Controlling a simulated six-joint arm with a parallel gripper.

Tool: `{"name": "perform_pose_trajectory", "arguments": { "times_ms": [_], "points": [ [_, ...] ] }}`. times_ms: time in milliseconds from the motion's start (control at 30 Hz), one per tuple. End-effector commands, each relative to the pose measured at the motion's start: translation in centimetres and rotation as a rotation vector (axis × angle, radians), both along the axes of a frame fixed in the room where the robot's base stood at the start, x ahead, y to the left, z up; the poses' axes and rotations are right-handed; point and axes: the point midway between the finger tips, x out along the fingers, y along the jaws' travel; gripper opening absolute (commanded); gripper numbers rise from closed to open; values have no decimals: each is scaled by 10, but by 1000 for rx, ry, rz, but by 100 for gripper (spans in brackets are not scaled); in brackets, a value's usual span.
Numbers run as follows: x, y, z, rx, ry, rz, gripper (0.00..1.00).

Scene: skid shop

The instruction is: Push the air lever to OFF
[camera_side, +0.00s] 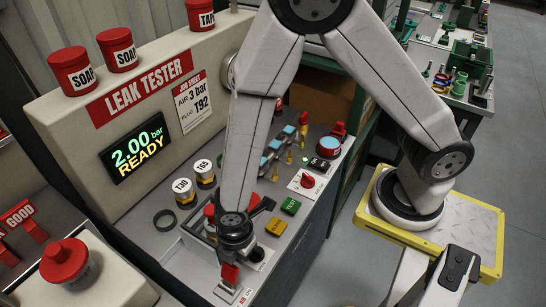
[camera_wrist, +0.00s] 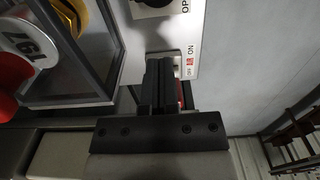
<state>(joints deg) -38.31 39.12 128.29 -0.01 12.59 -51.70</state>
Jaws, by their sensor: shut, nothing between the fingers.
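The air lever's pale plate (camera_wrist: 193,45) carries ON and OFF lettering and a red mark in the wrist view. A sliver of the red lever (camera_wrist: 181,95) shows just right of my fingers; the rest is hidden. In the side view, the red lever (camera_side: 229,272) stands over its plate (camera_side: 232,294) at the panel's front end, right below my wrist. My gripper (camera_wrist: 160,62) is shut and empty, with its fingertips beside the plate. I cannot tell whether the fingers touch the lever, or its exact setting.
The leak tester's display (camera_side: 136,148) reads 2.00 bar READY. Green (camera_side: 291,206) and yellow (camera_side: 276,227) buttons lie farther back.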

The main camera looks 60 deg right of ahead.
Motion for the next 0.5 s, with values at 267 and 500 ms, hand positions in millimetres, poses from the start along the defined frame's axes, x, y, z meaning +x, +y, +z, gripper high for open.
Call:
{"name": "perform_pose_trajectory", "arguments": {
  "times_ms": [267, 500],
  "points": [
    [0, 0, 0, 0, 0, 0, 0],
    [0, 4, 0, 0, 0, 1, 0]
  ]
}}
